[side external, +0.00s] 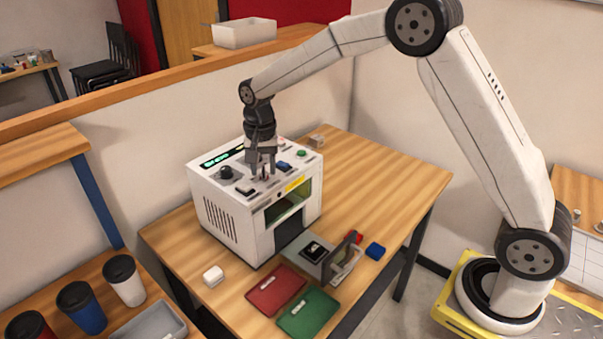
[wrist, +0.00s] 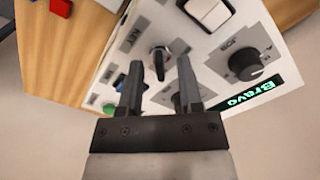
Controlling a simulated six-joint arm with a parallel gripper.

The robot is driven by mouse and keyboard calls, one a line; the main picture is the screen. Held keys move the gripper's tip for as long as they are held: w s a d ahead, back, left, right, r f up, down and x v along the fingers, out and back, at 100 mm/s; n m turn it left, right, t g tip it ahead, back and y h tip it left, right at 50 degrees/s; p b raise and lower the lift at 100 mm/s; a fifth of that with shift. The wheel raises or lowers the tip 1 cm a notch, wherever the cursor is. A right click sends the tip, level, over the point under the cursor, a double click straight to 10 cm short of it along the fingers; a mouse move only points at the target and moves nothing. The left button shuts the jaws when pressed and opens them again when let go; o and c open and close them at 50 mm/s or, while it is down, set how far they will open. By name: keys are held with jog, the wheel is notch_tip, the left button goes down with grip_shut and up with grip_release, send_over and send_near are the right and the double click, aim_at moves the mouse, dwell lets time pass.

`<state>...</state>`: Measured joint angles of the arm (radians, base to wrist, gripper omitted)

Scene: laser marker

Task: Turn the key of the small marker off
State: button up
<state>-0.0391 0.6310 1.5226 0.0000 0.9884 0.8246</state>
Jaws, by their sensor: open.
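The small marker (side external: 225,210) is a white box machine standing on the wooden table. Its top panel carries a key switch, knobs, buttons and a lit green display that reads "Bravo" in the wrist view. The key (wrist: 159,60) sits in its round switch beside the "KEY" label. My gripper (wrist: 161,72) is open, pointing down over the panel, with one finger on each side of the key in the picture. I cannot tell whether the fingers touch it. In the side view my gripper (side external: 262,175) hides the key.
A black knob (wrist: 250,65) and a white rocker switch (wrist: 207,12) are close to the key. A green button (side external: 302,153) is on the panel. A red tray (side external: 275,290) and a green tray (side external: 308,313) lie in front.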

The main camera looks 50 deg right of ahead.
grip_shut()
jog(key=shift+n, duration=0.4)
jog(key=n, duration=0.8)
jog(key=shift+n, duration=0.4)
jog(key=n, duration=0.4)
jog(key=shift+r, duration=0.1)
jog(key=shift+n, duration=2.2)
